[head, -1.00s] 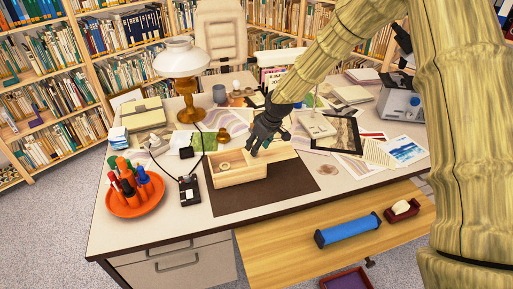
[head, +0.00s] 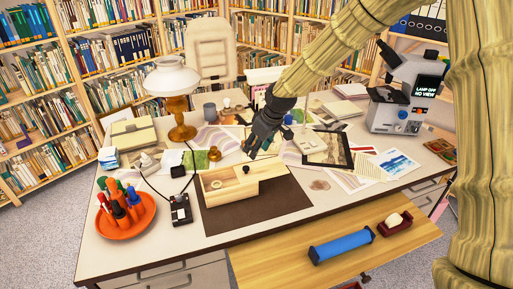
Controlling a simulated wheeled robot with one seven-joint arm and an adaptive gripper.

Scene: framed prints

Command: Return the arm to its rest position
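My arm, textured like pale bamboo, reaches in from the upper right of the head view. My dark gripper (head: 254,152) hangs over the desk, just above and behind a pale wooden box (head: 228,196). Its fingers look slightly apart, with nothing visible between them. A dark round knob (head: 246,170) shows on the box's pale top, a little below the fingertips and apart from them. The left part of the box is open, and a small ring-like thing (head: 216,184) shows there. The box stands on a dark desk mat (head: 270,205).
An oil-style lamp (head: 178,95) and an orange tray of pens (head: 126,222) stand left. A microscope (head: 405,95) reading "LAMP OFF NO VIEW" stands right. A framed picture (head: 327,148) lies behind the box. A blue roller (head: 341,246) and tape dispenser (head: 395,222) lie on the pulled-out board (head: 285,262).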

